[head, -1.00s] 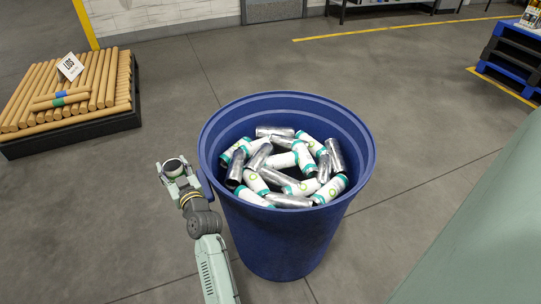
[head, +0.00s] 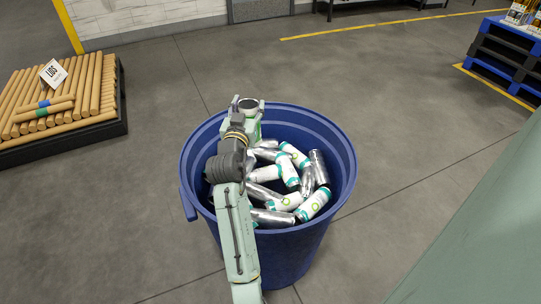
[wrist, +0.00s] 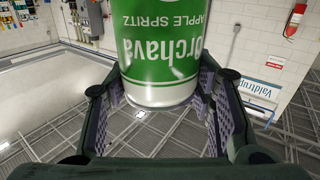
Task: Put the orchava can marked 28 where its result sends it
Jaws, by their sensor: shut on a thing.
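My gripper (head: 249,106) is over the left side of the blue bin (head: 338,130) in the head view. In the wrist view it is shut on a green and white can (wrist: 160,50), with a finger on each side. The can's label reads "Orchava Apple Spritz", upside down in this view. No number shows on the part in sight. In the head view the can's silver end shows at the gripper, and my arm hides part of the bin's contents.
Several plain silver cans and white-and-teal cans (head: 313,204) lie jumbled in the bin. A stack of brown tubes (head: 95,85) with a "LDS" sign (head: 53,73) lies at the left. A blue and black pallet stack (head: 505,70) stands at the right. The floor between is clear.

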